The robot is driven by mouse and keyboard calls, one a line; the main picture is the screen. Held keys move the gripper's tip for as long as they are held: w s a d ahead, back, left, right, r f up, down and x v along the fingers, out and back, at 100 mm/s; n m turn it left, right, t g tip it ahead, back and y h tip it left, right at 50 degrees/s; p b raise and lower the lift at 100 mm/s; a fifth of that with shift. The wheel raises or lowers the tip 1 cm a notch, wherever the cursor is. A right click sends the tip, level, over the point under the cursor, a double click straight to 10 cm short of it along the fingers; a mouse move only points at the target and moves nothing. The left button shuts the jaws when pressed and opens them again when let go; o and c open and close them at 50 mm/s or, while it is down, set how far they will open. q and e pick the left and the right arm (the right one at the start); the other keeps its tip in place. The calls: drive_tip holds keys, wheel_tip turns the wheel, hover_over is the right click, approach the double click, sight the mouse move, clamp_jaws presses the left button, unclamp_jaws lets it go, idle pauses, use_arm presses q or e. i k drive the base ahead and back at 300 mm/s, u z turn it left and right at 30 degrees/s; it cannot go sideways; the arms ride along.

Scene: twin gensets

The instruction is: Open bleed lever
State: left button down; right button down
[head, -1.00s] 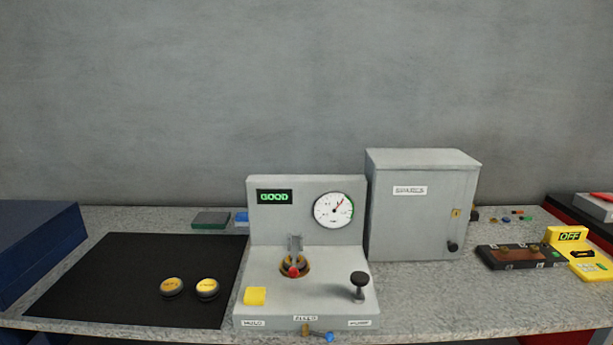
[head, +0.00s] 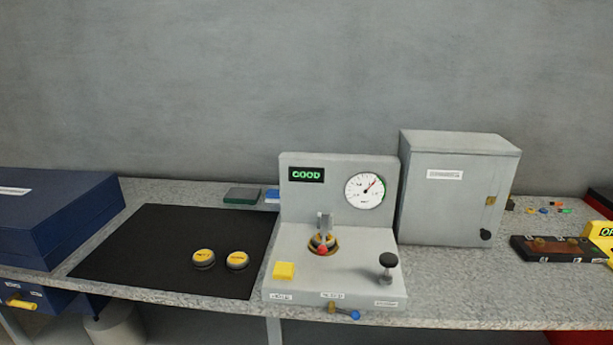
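The bleed lever (head: 354,315) is a small blue-tipped handle on a brass stem (head: 333,307), low on the front edge of the grey test stand (head: 341,240). It points to the right and slightly down. The stand has a green "GOOD" display (head: 307,174) and a round gauge (head: 371,190) with a red needle. A yellow block (head: 284,271), a black knob on a post (head: 388,262) and a clamped round part with a red tip (head: 322,245) are on its deck. Neither gripper is in view.
A black mat (head: 170,245) with two yellow-topped round parts (head: 204,259) lies left of the stand. A grey cabinet (head: 452,190) stands behind right. A blue case (head: 55,215) is at far left. Space in front of the bench is clear.

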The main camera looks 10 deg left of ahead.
sight(355, 315)
drive_tip(key=z, duration=0.55)
drive_tip(key=k, duration=1)
drive_tip(key=u, duration=0.9)
drive_tip(key=i, duration=1)
drive_tip(key=u, duration=0.1)
